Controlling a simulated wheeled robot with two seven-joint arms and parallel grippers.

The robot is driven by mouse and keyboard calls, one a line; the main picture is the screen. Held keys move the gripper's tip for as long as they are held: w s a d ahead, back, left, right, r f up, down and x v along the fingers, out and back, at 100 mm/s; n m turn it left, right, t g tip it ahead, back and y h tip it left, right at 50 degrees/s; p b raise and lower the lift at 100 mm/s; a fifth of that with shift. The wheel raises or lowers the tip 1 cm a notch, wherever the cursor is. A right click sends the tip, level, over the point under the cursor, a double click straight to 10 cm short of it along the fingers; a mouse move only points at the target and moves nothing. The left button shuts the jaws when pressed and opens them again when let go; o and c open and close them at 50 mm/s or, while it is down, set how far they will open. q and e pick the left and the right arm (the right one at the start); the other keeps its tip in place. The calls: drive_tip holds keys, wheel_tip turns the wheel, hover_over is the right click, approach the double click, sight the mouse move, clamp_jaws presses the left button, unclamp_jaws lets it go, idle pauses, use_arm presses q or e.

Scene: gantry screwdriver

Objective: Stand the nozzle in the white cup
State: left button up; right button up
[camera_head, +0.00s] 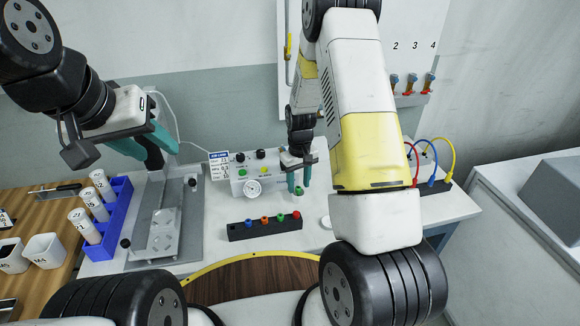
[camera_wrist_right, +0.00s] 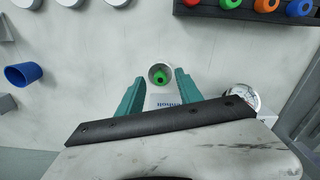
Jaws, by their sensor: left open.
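A small green piece (camera_head: 299,190), seemingly the nozzle, is at the bench panel below my right gripper (camera_head: 299,180). In the right wrist view the green piece (camera_wrist_right: 160,77) sits inside a pale round rim (camera_wrist_right: 152,69), perhaps the white cup; its depth cannot be judged. My left gripper (camera_head: 150,148) is open and empty, raised above the grey plate at the left. Two white square-topped containers (camera_head: 43,250) stand at the far left.
A black rack (camera_head: 238,234) with blue, orange, green and red pieces lies in front. A panel with a gauge (camera_head: 253,187) stands behind. A blue rack (camera_head: 121,190) holds white cylinders. A grey plate fixture (camera_head: 185,225) is beside it. My right arm hides the bench's right part.

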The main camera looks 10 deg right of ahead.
drive_tip(key=shift+r, duration=0.1)
wheel_tip(320, 180, up, 8)
drive_tip(key=shift+f, duration=0.2)
idle(0.3)
idle(0.4)
wheel_tip(320, 180, up, 18)
drive_tip(key=m+t+y, duration=0.1)
drive_tip(key=t, duration=0.2)
hover_over(298, 188)
drive_tip(key=s, duration=0.8)
drive_tip(key=s+a+r+m+t, duration=0.1)
drive_tip(key=s+r, duration=0.3)
drive_tip(key=s, duration=0.4)
drive_tip(key=s+a+r+t+y, duration=0.1)
drive_tip(key=s+r+t, duration=0.1)
drive_tip(key=s+r, duration=0.3)
drive_tip(key=s, duration=0.3)
drive_tip(key=shift+m, duration=0.4)
